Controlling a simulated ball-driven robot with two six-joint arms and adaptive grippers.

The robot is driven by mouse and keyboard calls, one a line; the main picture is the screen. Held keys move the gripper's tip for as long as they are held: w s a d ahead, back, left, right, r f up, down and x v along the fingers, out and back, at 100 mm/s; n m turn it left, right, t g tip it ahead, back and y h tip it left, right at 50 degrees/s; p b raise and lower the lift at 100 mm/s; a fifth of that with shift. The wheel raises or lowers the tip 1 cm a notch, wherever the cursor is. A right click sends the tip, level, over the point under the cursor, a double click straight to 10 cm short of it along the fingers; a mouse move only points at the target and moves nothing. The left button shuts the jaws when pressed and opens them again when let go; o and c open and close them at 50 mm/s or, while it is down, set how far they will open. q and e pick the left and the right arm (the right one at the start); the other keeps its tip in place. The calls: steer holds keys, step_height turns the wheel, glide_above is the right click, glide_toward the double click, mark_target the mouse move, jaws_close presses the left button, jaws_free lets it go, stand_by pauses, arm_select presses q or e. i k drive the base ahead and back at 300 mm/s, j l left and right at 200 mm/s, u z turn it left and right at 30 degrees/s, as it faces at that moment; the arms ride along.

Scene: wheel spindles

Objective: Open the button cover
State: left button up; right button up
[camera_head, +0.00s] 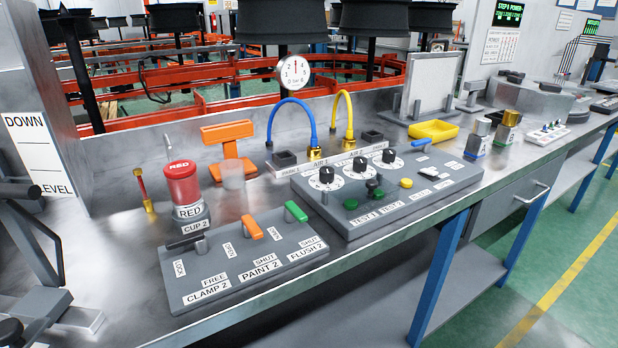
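The grey control panel (447,186) lies on the metal bench, right of centre. It carries several black knobs with white dials, a green button (351,204), a second green button (377,194) and a yellow button (406,183). A small dark piece (372,184) sits at the second green button. I cannot tell whether it is the button cover, or whether it is open or closed. A blue-and-white piece (424,147) is at the panel's back. Neither of my grippers can be made out in the head view.
A lower panel (250,262) with black, orange and green levers lies front left. Dark and grey parts at the left edge are unclear.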

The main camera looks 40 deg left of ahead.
mark_target(372, 183)
steer(key=i+j+u, duration=0.1)
steer(key=u, duration=0.7)
